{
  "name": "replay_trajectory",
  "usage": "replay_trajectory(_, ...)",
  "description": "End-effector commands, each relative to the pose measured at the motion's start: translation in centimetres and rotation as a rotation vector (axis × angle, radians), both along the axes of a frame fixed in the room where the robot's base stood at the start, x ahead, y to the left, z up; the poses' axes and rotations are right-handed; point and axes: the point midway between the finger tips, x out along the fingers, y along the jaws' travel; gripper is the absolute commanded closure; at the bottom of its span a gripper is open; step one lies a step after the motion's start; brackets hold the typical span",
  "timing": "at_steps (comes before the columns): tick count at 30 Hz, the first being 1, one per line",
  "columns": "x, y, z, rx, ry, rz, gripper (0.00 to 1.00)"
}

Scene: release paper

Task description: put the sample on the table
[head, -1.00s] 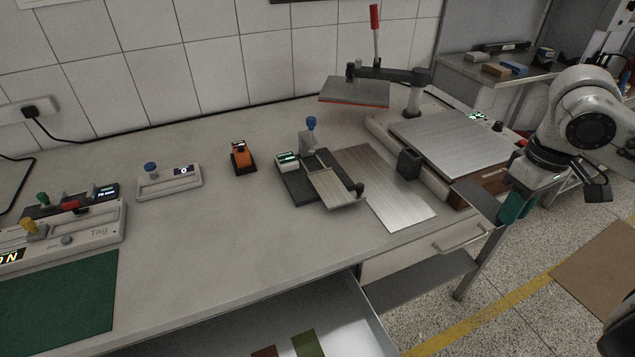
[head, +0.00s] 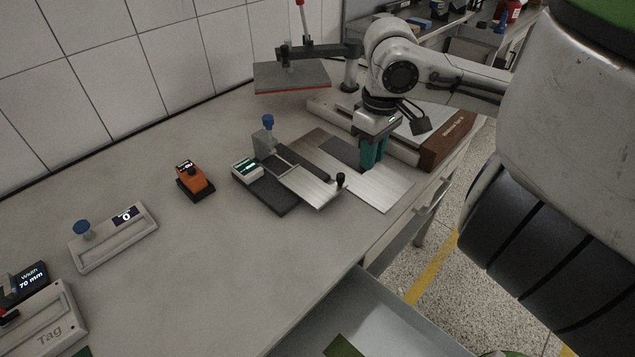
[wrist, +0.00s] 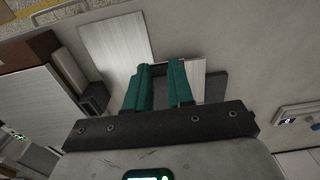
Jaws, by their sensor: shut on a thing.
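The sample appears to be a dark grey flat strip (head: 339,151), sticking out to the left of my gripper (head: 372,164) in the head view. My gripper's teal fingers are shut on its right end. The strip appears over the brushed metal plate (head: 385,195) on the table (head: 235,260); I cannot tell how high it hangs. In the wrist view my gripper (wrist: 158,70) points toward the table, and the sample is hard to make out between the fingers.
Behind is a press plate (head: 292,77). An orange device (head: 194,180) and a white device (head: 113,237) stand farther left. Bare table lies between and in front. A drawer (head: 385,310) is open below.

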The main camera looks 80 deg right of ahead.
Motion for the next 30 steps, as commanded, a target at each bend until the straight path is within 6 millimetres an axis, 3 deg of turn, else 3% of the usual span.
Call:
replay_trajectory(6, 4.8, 0.4, -2.5, 0.002, 0.002, 0.003, 1.00)
replay_trajectory(12, 7.3, 0.5, -5.7, 0.001, 0.002, 0.002, 1.00)
replay_trajectory(21, 9.1, 0.6, -7.9, 0.001, 0.002, 0.000, 1.00)
replay_trajectory(27, 9.0, 0.6, -10.4, 0.000, 0.002, -0.001, 1.00)
replay_trajectory(30, 9.1, 0.6, -10.8, -0.001, 0.000, 0.000, 1.00)
